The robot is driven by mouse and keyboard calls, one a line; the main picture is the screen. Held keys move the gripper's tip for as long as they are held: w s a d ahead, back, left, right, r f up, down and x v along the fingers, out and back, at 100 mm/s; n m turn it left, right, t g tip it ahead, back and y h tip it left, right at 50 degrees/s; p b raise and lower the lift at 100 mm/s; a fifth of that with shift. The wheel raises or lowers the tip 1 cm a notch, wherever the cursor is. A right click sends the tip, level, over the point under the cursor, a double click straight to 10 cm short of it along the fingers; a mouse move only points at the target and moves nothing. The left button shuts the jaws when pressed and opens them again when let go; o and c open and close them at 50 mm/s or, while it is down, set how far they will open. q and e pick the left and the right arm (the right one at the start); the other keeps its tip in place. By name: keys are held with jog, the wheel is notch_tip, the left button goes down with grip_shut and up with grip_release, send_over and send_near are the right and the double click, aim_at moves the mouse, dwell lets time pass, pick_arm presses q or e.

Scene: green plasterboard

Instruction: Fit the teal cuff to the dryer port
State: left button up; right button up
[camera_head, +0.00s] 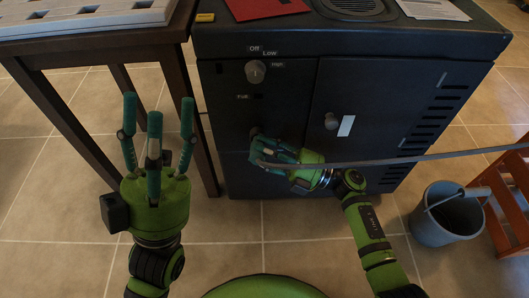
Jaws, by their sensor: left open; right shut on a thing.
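The dark dryer cabinet (290,80) stands at the centre with a dial (256,71) marked Off, Low and High. My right gripper (264,150) is shut at the lower left of the cabinet's front, around the end of a grey hose (420,157). The teal cuff cannot be told apart from my green-teal fingers there. A small dark round part (255,131) shows just above the fingertips; I cannot tell whether it is the port, or whether the cuff touches it. My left gripper (156,120) is open and empty, fingers pointing up, left of the cabinet.
A dark wooden table (100,44) with a pale slotted panel (88,12) stands at the left. A door knob (331,121) and white label sit on the cabinet. A grey bucket (446,212) and an orange-brown stool (507,190) stand at the right. The tiled floor in front is mostly clear.

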jog(key=shift+w+f+b, duration=0.3)
jog(key=shift+w+b, duration=0.3)
jog(key=shift+w, duration=0.05)
jog(key=shift+w+f+b, duration=0.3)
jog(key=shift+w+b, duration=0.25)
jog(key=shift+w, duration=0.05)
jog(key=shift+w, duration=0.15)
jog(key=o, duration=1.4)
jog(key=shift+f, duration=0.1)
jog(key=v, duration=1.2)
